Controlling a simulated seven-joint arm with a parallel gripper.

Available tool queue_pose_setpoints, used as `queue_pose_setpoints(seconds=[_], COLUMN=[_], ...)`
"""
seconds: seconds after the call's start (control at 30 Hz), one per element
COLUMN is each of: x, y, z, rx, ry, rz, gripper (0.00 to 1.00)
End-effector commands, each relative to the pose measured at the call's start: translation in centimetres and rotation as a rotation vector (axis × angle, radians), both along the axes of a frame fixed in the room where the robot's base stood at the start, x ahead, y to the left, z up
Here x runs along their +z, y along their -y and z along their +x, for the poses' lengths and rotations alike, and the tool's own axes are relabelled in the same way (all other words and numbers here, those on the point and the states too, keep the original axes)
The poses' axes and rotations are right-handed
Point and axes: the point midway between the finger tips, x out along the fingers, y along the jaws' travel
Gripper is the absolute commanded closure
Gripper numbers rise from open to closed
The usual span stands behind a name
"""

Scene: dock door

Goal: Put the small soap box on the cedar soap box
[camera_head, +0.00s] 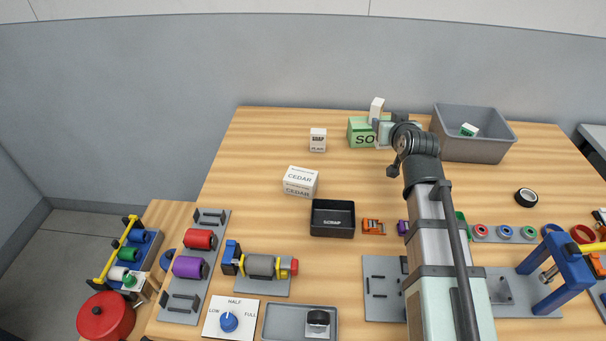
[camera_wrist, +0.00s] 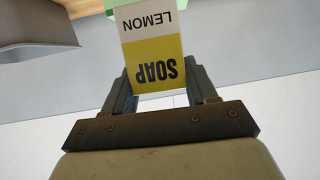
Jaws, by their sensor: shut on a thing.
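My gripper (camera_head: 379,124) is shut on a small soap box (camera_head: 376,107) near the back of the table. In the wrist view the same box (camera_wrist: 153,55) sits between the two fingers, white and yellow, with LEMON and SOAP upside down. In the head view it looks slightly tilted and its print is hidden. The cedar soap box (camera_head: 300,181) is a white box with CEDAR on it, lying left of centre, well apart from my gripper. Its top is bare.
Another small white soap box (camera_head: 318,139) stands behind the cedar box. A green soap box (camera_head: 359,132) is close to my gripper. A grey bin (camera_head: 473,134) stands right of my gripper, and a black scrap tray (camera_head: 332,219) lies in front of the cedar box.

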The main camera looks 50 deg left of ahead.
Motion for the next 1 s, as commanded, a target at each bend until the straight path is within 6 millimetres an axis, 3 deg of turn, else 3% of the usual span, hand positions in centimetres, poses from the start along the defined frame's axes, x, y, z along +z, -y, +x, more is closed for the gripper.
queue_pose_setpoints(seconds=[0.03,0.2,0.5,0.63,1.0], x=[0.6,2.1,3.9,4.3,4.0], y=[-1.5,-5.2,-9.6,-10.6,-11.2], z=[-1.5,-5.9,-13.0,-15.7,-19.8], rx=[0.027,0.104,0.251,0.346,0.607], ry=[0.001,0.0,-0.001,-0.002,-0.003], rz=[0.0,0.001,0.0,0.001,0.002], gripper=[0.76,0.76,0.76,0.76,0.76])
